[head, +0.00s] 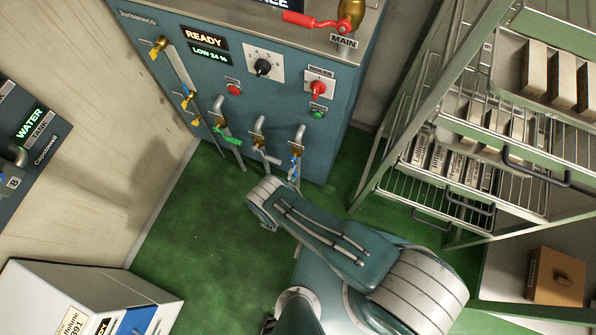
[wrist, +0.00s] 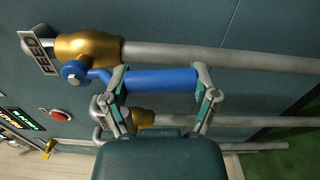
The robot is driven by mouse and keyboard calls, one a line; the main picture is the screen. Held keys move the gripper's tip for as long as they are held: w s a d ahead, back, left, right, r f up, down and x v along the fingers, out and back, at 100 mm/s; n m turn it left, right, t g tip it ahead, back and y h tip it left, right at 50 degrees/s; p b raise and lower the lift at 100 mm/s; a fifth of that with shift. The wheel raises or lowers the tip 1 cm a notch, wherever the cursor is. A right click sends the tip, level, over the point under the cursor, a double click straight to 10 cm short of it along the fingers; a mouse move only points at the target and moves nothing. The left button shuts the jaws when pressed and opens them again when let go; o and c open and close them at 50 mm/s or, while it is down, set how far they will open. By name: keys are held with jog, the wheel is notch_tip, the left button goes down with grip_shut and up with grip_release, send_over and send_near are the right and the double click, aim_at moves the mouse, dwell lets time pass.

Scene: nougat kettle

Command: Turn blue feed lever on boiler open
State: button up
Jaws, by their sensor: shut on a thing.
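The blue feed lever (wrist: 160,80) is large in the wrist view. Its handle lies along the grey pipe (wrist: 220,57), roughly parallel to it, with its pivot at the brass valve body (wrist: 88,49). A plate that seems to read FEED (wrist: 38,53) is beside the valve. My gripper (wrist: 162,77) has one finger at each end of the blue handle and is shut on it. In the head view the blue lever (head: 295,163) shows small at the lower right of the boiler (head: 235,110); my arm hides the gripper there.
Other pipes with a green lever (head: 228,131) and a grey lever (head: 265,157) stand left of the blue one. A red MAIN lever (head: 315,21) is on top. A wire rack (head: 450,185) stands at right. Green floor (head: 190,235) is clear at left.

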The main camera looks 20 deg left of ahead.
jog(key=shift+a+f+m, duration=0.25)
jog(key=shift+a+m, duration=0.05)
jog(key=shift+m, duration=0.4)
jog(key=shift+s, duration=0.1)
jog(key=o, duration=1.2)
jog(key=shift+a, duration=0.1)
jog(key=shift+a, duration=0.1)
jog(key=s, duration=0.8)
jog(key=s+a, duration=0.1)
jog(key=s, duration=0.3)
